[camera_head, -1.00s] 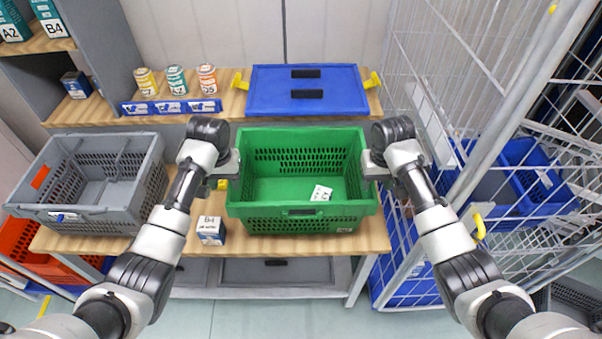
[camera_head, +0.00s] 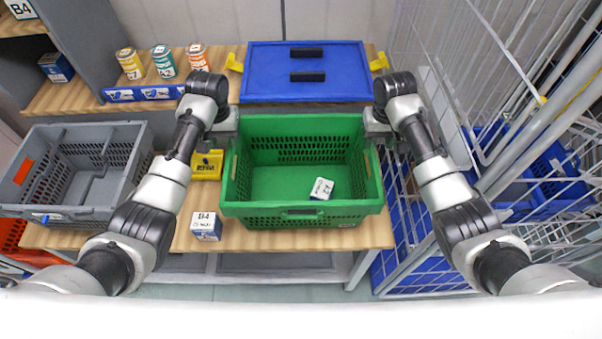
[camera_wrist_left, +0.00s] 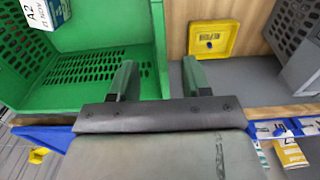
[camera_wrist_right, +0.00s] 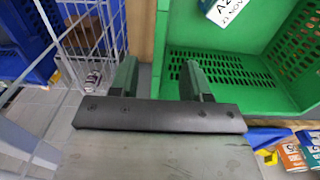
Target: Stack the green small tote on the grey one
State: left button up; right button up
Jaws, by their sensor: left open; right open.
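The green tote (camera_head: 302,210) stands upright on the wooden table with one small white box (camera_head: 321,189) in it. The grey tote (camera_head: 60,212) stands to its left on the same table, with no contents visible. My left gripper (camera_head: 224,124) is open at the green tote's left wall near the back; in the left wrist view its fingers (camera_wrist_left: 160,80) lie either side of that wall. My right gripper (camera_head: 378,126) is open at the right wall near the back, its fingers (camera_wrist_right: 160,80) likewise either side. Whether the fingers touch the walls is unclear.
A yellow bin (camera_head: 207,166) and a small B4 box (camera_head: 206,226) lie between the totes. A white wire cage (camera_head: 440,130) is close on the right.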

aim_at(229, 155)
pick_arm(q)
notch_tip(229, 155, down, 8)
jog(key=shift+f, duration=0.2)
pick_arm(e)
notch_tip(229, 155, down, 8)
jog(key=shift+f, duration=0.2)
pick_arm(q)
jog(key=shift+w+f, duration=0.1)
jog(key=shift+f, duration=0.55)
pick_arm(e)
jog(key=shift+w+f, duration=0.1)
jog(key=shift+f, duration=0.5)
pick_arm(q)
jog(key=shift+c, duration=0.5)
pick_arm(e)
jog(key=shift+c, duration=0.4)
pick_arm(q)
grip_shut()
pick_arm(e)
grip_shut()
pick_arm(q)
jog(key=shift+r, duration=0.15)
pick_arm(e)
jog(key=shift+r, duration=0.1)
